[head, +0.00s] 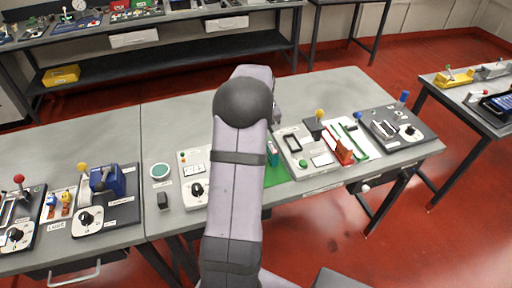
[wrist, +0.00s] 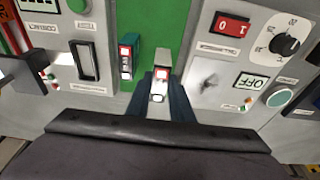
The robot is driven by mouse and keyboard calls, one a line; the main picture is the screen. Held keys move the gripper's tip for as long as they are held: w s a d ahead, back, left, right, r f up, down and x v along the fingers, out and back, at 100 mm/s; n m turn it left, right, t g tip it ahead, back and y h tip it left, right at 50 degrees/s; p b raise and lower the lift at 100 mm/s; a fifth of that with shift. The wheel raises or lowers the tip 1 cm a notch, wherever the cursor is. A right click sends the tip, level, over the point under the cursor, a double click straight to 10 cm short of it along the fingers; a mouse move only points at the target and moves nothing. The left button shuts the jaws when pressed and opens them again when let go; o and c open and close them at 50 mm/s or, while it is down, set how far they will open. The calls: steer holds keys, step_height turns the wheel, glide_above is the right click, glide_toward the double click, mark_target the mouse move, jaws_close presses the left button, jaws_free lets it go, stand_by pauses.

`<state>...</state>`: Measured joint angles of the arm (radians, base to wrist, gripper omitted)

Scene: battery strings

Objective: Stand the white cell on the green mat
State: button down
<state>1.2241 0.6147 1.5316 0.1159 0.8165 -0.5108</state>
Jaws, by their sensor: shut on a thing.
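My gripper (wrist: 159,97) is shut on the white cell (wrist: 158,85), which shows a red-marked end between the dark fingers in the wrist view. The cell is over the near end of the green mat (wrist: 165,30); I cannot tell whether it touches the mat. A dark green cell (wrist: 129,62) with red and white marks is at the mat's left edge, apart from my gripper. In the head view, my arm hides the gripper and the white cell, and only a part of the green mat (head: 276,172) shows to its right.
In the wrist view, a panel with a red switch (wrist: 232,28), a black knob (wrist: 286,44) and an OFF display (wrist: 250,81) lies to the right. A panel with a black-framed slot (wrist: 86,61) lies to the left. A dark block (head: 163,201) stands on the grey table.

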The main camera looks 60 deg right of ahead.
steer(key=shift+f+p, duration=0.6)
steer(key=shift+f, duration=1.2)
steer(key=shift+f, duration=0.2)
steer(key=c, duration=1.6)
jaws_free()
steer(key=shift+o, duration=0.2)
